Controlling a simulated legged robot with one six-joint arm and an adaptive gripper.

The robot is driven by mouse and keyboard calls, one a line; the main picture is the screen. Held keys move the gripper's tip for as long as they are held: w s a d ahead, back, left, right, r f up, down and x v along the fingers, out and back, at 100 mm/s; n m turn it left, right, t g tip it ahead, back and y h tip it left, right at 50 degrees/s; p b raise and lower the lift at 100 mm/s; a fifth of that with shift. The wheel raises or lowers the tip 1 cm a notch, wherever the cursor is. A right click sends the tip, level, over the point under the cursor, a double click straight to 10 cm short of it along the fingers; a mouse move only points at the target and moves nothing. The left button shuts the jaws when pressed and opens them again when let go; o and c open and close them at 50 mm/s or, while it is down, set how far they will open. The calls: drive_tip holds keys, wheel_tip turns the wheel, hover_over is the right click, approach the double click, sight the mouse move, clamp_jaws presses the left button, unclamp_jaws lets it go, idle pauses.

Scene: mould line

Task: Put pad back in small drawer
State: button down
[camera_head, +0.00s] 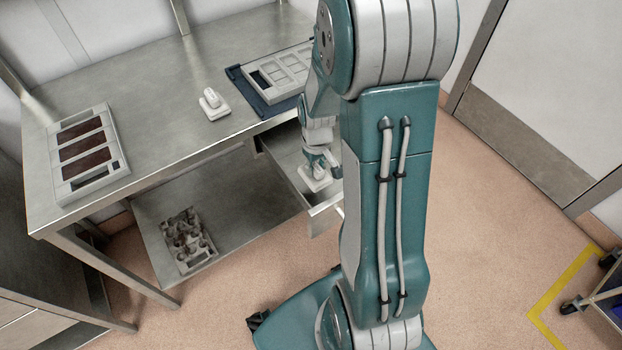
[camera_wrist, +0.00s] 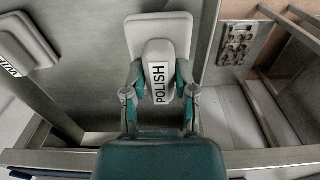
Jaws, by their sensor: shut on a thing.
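My gripper (camera_head: 317,160) is shut on a whitish pad (camera_head: 316,182). In the wrist view my gripper (camera_wrist: 158,92) has one finger on each side of the pad's raised grip, and the pad (camera_wrist: 160,22) carries a POLISH label. The small drawer (camera_head: 323,209) is pulled out from under the bench. The held pad is over or inside its open area; I cannot tell whether it touches the drawer floor. My arm hides the drawer's right part in the head view. A second pad (camera_wrist: 27,40) with a partly cut-off label shows at the wrist view's left edge.
On the bench (camera_head: 150,130) lie another white pad (camera_head: 213,104), a grey tray with dark panels (camera_head: 84,152) and a pale frame (camera_head: 277,72) on a dark mat. A holder with several knobs (camera_head: 187,240) sits on the lower shelf. Bare bench lies between these.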

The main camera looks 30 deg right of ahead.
drive_tip(key=shift+a+f, duration=0.35)
drive_tip(key=shift+f, duration=0.35)
drive_tip(key=shift+a+f, duration=0.2)
drive_tip(key=shift+f, duration=0.65)
drive_tip(key=shift+a+f, duration=0.2)
drive_tip(key=shift+f, duration=0.6)
drive_tip(key=shift+d+f, duration=0.1)
drive_tip(key=shift+c, duration=2.1)
unclamp_jaws()
wheel_tip(320, 180, up, 12)
wheel_tip(320, 180, up, 10)
drive_tip(key=t, duration=0.3)
hover_over(312, 180)
drive_tip(key=s+a, duration=0.3)
drive_tip(key=a, duration=0.2)
drive_tip(key=s+a+r+t, duration=0.2)
drive_tip(key=s+a+r, duration=0.3)
drive_tip(key=s+r, duration=0.2)
drive_tip(key=shift+s+r+t, duration=0.3)
drive_tip(key=shift+s, duration=0.35)
